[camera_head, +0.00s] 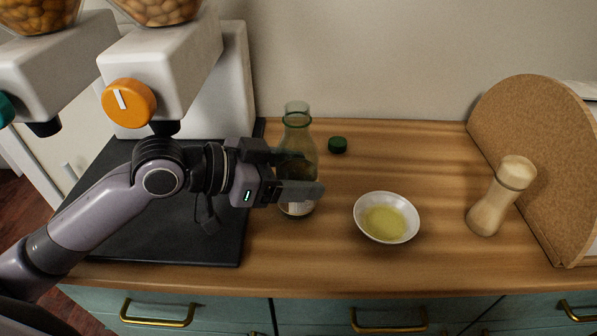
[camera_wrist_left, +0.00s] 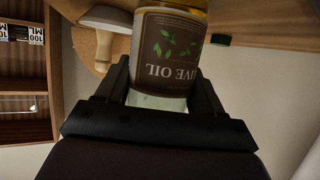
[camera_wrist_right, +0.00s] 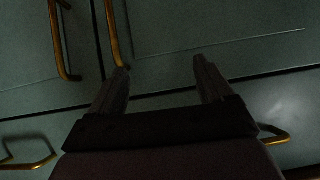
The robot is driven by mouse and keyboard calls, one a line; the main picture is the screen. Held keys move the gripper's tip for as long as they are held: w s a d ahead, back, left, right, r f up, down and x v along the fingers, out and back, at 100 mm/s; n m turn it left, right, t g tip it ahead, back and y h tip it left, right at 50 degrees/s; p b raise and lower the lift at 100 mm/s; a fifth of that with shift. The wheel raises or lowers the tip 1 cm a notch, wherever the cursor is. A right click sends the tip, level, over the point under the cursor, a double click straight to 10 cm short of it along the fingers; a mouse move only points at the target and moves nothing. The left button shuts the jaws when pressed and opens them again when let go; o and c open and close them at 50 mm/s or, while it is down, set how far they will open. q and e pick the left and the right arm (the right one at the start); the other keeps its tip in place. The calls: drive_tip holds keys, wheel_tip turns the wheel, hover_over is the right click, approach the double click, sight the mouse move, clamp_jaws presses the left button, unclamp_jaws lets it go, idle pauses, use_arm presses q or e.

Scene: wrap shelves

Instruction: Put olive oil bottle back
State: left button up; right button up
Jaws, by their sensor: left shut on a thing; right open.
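The olive oil bottle (camera_head: 297,134) is green glass with an open neck and stands upright, or nearly so, over the wooden counter in the head view. My left gripper (camera_head: 296,177) is shut around its body, one finger in front of it. In the left wrist view the bottle (camera_wrist_left: 168,50) sits between the fingers, its dark label upside down. Whether its base touches the counter I cannot tell. A green cap (camera_head: 337,145) lies on the counter behind and right of the bottle. My right gripper (camera_wrist_right: 165,80) is open and empty in front of the green drawers.
A white bowl (camera_head: 387,218) with yellow-green oil stands right of the bottle. A wooden mill (camera_head: 501,196) and a cork board (camera_head: 530,150) stand at the right. A dispenser with an orange knob (camera_head: 129,102) and a black mat (camera_head: 180,235) are at the left.

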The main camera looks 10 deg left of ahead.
sight(278, 173)
use_arm(q)
drive_tip(key=shift+w, duration=0.1)
drive_tip(key=shift+f, duration=0.1)
drive_tip(key=o, duration=1.4)
drive_tip(key=shift+f, duration=0.1)
drive_tip(key=shift+o, duration=0.2)
drive_tip(key=shift+r, duration=0.2)
drive_tip(key=v, duration=0.6)
drive_tip(key=shift+f, duration=0.1)
drive_tip(key=shift+v, duration=0.8)
